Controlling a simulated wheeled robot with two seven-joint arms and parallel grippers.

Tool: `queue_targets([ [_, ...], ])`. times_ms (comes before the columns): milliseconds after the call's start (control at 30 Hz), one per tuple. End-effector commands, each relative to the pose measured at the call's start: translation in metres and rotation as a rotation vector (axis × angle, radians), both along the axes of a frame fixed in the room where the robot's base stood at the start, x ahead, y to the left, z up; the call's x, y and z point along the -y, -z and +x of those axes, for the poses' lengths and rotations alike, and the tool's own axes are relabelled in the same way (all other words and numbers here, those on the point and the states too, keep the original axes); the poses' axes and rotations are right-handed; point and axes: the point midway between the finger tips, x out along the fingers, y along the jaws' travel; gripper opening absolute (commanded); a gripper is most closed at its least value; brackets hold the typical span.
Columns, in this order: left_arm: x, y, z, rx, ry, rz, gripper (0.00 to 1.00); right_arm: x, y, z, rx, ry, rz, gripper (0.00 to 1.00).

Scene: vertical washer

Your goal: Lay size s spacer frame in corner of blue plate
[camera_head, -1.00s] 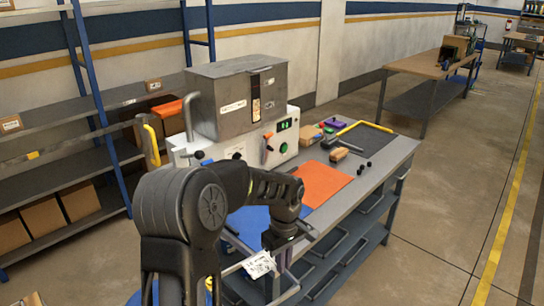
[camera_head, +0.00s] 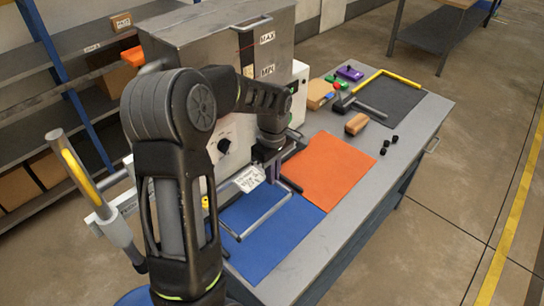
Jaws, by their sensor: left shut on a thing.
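The blue plate (camera_head: 275,250) lies flat on the near part of the grey workbench. My left gripper (camera_head: 272,170) is above the far side of the blue plate, pointing down. It is shut on a thin grey spacer frame (camera_head: 266,217) with a white printed tag (camera_head: 249,179). The frame hangs over the blue plate, its near corner toward the plate's left part. Whether the frame touches the plate I cannot tell. My arm hides part of the frame and the plate's left side. My right gripper is not in view.
An orange plate (camera_head: 330,168) lies beside the blue one, and a black plate (camera_head: 402,101) with a yellow angle bar (camera_head: 402,78) is farther along. A brown block (camera_head: 356,124) and several black knobs (camera_head: 389,145) sit nearby. The metal washer (camera_head: 215,40) stands behind.

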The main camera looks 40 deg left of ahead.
Motion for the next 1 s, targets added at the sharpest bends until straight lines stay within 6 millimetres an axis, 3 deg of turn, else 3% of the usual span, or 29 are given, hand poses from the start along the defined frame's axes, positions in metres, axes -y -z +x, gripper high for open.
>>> queue_targets([
  [567,0.000,0.008,0.000,-0.001,0.000,0.000,0.00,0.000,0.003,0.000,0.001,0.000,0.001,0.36],
  [767,0.000,0.027,0.000,-0.002,0.000,0.000,0.00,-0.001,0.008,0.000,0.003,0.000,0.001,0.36],
  [1000,0.000,0.061,-0.001,-0.002,0.000,0.000,0.00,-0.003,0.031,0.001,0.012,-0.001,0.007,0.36],
])
